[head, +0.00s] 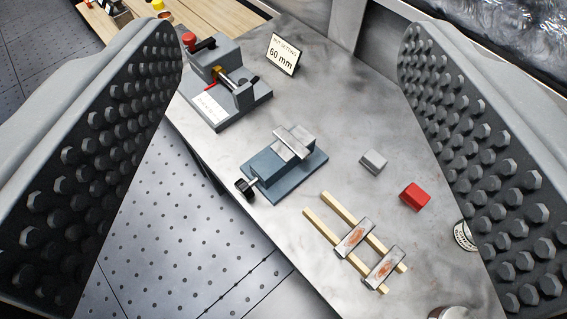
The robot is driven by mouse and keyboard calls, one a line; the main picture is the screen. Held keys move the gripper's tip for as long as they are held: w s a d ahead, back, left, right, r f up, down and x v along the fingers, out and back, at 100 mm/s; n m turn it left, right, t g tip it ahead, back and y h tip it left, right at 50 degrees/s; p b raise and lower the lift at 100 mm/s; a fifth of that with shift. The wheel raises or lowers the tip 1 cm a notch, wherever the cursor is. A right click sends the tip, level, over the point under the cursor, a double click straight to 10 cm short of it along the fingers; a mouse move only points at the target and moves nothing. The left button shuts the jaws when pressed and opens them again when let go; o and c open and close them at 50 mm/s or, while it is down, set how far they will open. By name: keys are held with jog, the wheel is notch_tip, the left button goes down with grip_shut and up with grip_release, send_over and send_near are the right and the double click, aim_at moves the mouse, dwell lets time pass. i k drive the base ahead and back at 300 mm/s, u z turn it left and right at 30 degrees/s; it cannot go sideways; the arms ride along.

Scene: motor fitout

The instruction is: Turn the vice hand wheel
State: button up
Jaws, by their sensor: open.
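The blue-grey vice (277,163) sits on the grey metal bench, with its jaws toward the upper right. Its small black hand wheel (243,187) is on a short shaft at the lower left end of the vice, near the bench's edge. My gripper (290,40) is open and empty, with its two studded pads far apart at the left and right of the picture. The vice and the hand wheel show between the pads, farther away and apart from them.
A larger grey fixture (222,85) with a red knob stands behind the vice, beside a "60 mm" sign (284,55). Right of the vice are a grey block (373,161), a red block (415,196) and two wooden strips (325,238) bearing rusty metal bars (384,268).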

aim_at(245, 189)
jog(key=z, duration=0.5)
jog(key=k, duration=1.3)
jog(key=z, duration=0.35)
jog(key=i, duration=0.75)
